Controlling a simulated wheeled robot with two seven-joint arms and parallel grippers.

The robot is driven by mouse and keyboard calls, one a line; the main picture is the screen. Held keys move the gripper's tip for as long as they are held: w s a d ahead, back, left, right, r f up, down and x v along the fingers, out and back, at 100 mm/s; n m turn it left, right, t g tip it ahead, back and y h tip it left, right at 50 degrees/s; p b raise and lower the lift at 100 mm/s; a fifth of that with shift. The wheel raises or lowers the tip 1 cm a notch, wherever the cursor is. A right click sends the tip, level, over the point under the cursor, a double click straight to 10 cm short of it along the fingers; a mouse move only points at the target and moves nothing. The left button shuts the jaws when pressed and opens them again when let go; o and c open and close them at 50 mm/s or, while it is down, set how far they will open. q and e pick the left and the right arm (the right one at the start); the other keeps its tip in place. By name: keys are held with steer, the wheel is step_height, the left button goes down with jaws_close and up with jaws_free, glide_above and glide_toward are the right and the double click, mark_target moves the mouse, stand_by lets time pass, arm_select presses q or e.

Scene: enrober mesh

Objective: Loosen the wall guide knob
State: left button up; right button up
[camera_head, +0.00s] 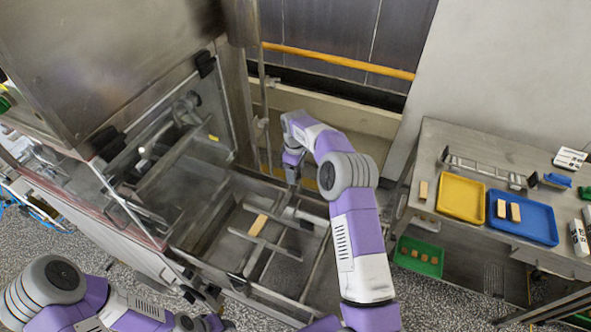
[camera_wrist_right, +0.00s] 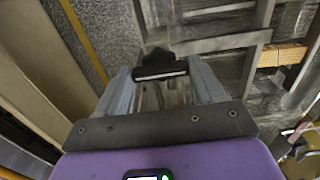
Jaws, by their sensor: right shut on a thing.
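The wall guide knob (camera_wrist_right: 160,64) is black with a lobed edge and shows in the right wrist view between my fingertips. My right gripper (camera_wrist_right: 160,78) is shut on it, one finger on each side. In the head view my right gripper (camera_head: 292,180) reaches down at the back edge of the open metal frame, and the knob is hidden there behind the gripper and arm. My left arm lies low at the left, its end (camera_head: 205,323) at the bottom edge of the view; its fingers cannot be made out.
A wooden-looking block (camera_head: 258,225) lies across the frame's metal bars (camera_head: 283,248). A clear guard panel (camera_head: 165,150) stands left of it. At right, a steel table (camera_head: 470,143) holds a yellow tray (camera_head: 461,198) and a blue tray (camera_head: 535,228). A green bin (camera_head: 419,257) sits below.

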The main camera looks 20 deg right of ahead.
steer(key=shift+r, duration=0.1)
stand_by(0.4)
steer(key=o, duration=1)
steer(key=shift+o, duration=0.2)
step_height(320, 180, up, 8)
steer(key=shift+f, duration=0.25)
steer(key=shift+f, duration=0.1)
